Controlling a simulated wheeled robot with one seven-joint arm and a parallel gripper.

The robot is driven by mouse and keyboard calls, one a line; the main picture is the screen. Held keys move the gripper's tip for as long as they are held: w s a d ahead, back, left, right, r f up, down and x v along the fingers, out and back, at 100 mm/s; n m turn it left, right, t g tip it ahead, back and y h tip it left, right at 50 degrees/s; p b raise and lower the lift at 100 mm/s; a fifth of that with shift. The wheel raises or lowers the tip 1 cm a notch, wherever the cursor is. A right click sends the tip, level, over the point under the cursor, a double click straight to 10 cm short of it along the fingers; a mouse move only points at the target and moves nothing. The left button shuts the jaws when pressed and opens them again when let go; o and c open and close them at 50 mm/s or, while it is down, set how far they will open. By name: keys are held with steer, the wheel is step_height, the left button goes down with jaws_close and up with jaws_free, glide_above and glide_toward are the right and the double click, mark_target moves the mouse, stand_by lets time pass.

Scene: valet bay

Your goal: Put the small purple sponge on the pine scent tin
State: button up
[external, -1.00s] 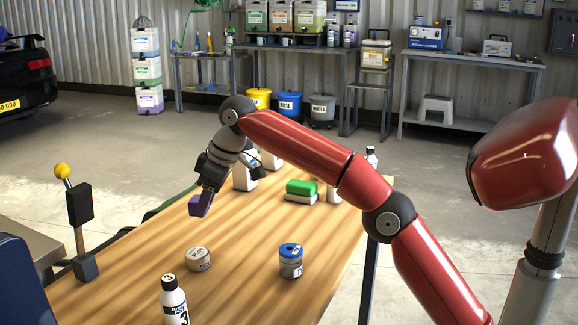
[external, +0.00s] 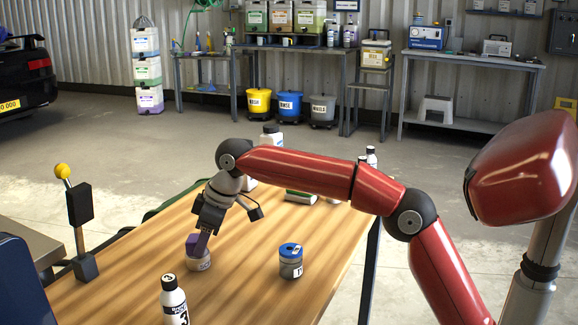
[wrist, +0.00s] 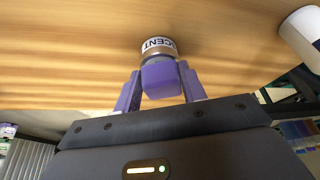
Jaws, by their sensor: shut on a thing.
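The small purple sponge (external: 195,243) is held between the fingers of my gripper (external: 203,230), which points down. The pine scent tin (external: 199,263) is a short, round tin on the wooden table. The sponge is right at the top of the tin in the external view and hides part of its lid. In the wrist view the sponge (wrist: 163,79) sits between the two fingers (wrist: 160,90), with the tin (wrist: 157,46) and its "SCENT" label just beyond it. I cannot tell whether sponge and tin touch.
A blue-lidded tin (external: 291,262) stands to the right and a black-and-white bottle (external: 174,302) in front. White bottles and a green-and-white block (external: 300,196) are behind the arm. A lever with a yellow knob (external: 62,171) stands left.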

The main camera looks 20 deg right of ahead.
steer(key=o, duration=0.9)
steer(key=shift+f, duration=0.15)
steer(key=shift+o, duration=0.2)
steer(key=p+v, duration=0.1)
steer(key=v, duration=1.1)
steer(key=shift+p, duration=0.35)
